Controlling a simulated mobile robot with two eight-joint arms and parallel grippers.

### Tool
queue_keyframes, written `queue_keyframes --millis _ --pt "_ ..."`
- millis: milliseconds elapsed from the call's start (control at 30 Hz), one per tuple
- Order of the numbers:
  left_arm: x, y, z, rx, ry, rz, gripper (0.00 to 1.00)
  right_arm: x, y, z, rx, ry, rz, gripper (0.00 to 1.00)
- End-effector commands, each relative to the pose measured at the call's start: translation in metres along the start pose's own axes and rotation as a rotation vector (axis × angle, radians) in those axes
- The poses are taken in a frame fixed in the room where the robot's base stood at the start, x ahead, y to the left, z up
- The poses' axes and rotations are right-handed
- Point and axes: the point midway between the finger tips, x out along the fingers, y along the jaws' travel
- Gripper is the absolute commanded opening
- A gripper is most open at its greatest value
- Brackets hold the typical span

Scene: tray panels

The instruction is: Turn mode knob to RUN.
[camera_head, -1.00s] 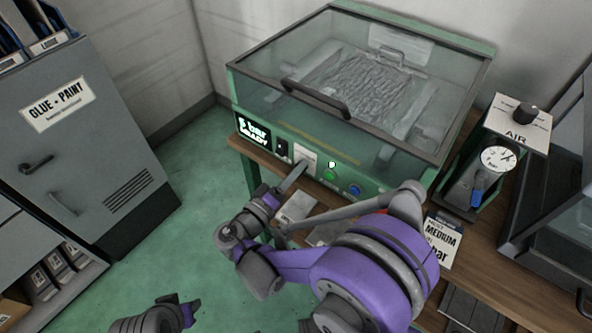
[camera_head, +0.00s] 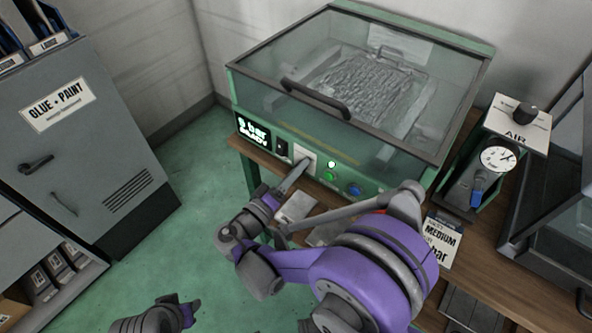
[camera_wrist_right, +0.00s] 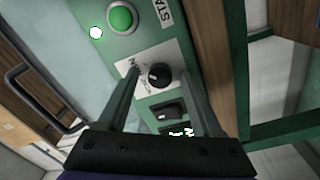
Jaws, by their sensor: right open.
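The mode knob (camera_wrist_right: 159,76) is a small round black knob with a light mark, on a white label plate (camera_wrist_right: 134,70) on the green front panel. In the right wrist view it lies between the fingers of my right gripper (camera_wrist_right: 158,82), which is open. I cannot tell whether either finger touches it. In the head view the right gripper (camera_head: 303,165) reaches the white plate (camera_head: 306,151), and the knob is hidden behind it. The knob's label is too small to read. Part of my left arm shows at the lower left; its gripper (camera_head: 190,312) is unclear.
Beside the plate are a black switch (camera_head: 282,148), a lit display (camera_head: 252,129), a green button (camera_head: 329,176) and a blue button (camera_head: 354,189). The clear-lidded machine (camera_head: 440,150) stands on a wooden bench. An air gauge unit (camera_head: 499,158) is at right, a grey cabinet (camera_head: 75,150) at left.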

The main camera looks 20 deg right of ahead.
Motion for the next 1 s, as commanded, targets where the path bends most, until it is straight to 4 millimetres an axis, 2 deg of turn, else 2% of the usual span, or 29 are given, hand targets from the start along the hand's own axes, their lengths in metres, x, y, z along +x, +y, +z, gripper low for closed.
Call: queue_keyframes --millis 167,400,600,733,1000 --pt "-0.002 0.000 -0.001 0.000 0.001 0.000 0.40 -0.021 -0.001 -0.001 0.001 0.004 -0.003 0.67" --pt "-0.005 0.000 -0.002 0.000 0.002 0.000 0.40 -0.071 0.000 -0.002 0.002 0.005 -0.003 0.67" --pt "-0.007 0.000 -0.002 0.000 0.003 0.000 0.40 -0.099 0.000 -0.001 0.001 0.002 -0.001 0.67" --pt "-0.007 0.000 -0.002 0.000 0.003 0.000 0.40 -0.106 0.000 0.000 0.000 0.001 0.000 0.67" --pt "-0.007 0.000 -0.002 0.000 0.003 0.000 0.40 -0.107 0.000 0.000 0.000 0.000 0.000 0.67"
